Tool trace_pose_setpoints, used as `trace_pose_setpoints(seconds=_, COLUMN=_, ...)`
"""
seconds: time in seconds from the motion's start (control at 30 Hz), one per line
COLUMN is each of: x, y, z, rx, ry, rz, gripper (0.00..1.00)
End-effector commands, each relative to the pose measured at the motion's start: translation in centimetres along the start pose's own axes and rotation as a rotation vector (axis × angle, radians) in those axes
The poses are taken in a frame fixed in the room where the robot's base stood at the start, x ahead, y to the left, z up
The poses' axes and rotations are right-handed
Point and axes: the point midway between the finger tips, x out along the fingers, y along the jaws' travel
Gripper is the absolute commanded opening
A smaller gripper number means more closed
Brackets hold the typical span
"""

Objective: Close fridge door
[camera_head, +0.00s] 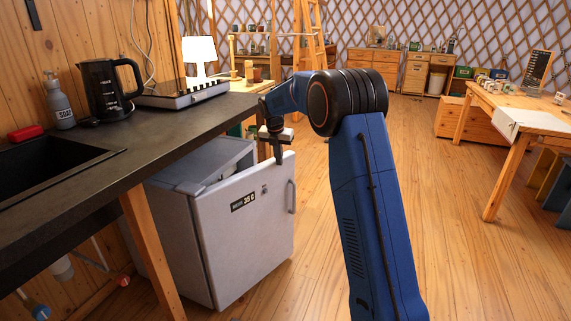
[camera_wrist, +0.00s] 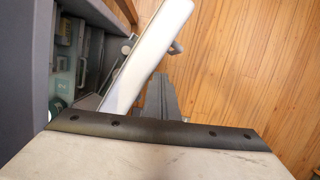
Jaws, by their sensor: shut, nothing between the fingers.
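The small white-grey fridge (camera_head: 165,181) stands under the dark counter. Its door (camera_head: 243,228) is partly open, swung out, with a grey handle (camera_head: 291,197) near its free edge. In the wrist view the door (camera_wrist: 148,52) shows from above as a pale slab, with the shelved fridge inside (camera_wrist: 74,55) to its left. My gripper (camera_head: 277,156) is shut and empty, pointing down at the door's top edge near the handle side. In the wrist view my gripper (camera_wrist: 158,88) is on the door's outer side, close beside it. I cannot tell whether they touch.
The counter (camera_head: 130,150) overhangs the fridge and carries a black kettle (camera_head: 105,90), a soap bottle (camera_head: 60,104) and a hob. A wooden counter leg (camera_head: 152,250) stands left of the door. The wooden floor (camera_head: 470,265) to the right is clear.

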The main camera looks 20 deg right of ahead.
Motion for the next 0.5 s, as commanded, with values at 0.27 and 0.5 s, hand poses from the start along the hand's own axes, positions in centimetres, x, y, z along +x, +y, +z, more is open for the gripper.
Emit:
trace_pose_setpoints(seconds=0.27, x=0.5, y=4.0, z=1.9, rx=-0.013, ry=-0.001, rz=0.004, gripper=0.00)
trace_pose_setpoints(seconds=0.5, x=0.7, y=6.5, z=2.9, rx=-0.088, ry=-0.002, rz=0.023, gripper=0.00)
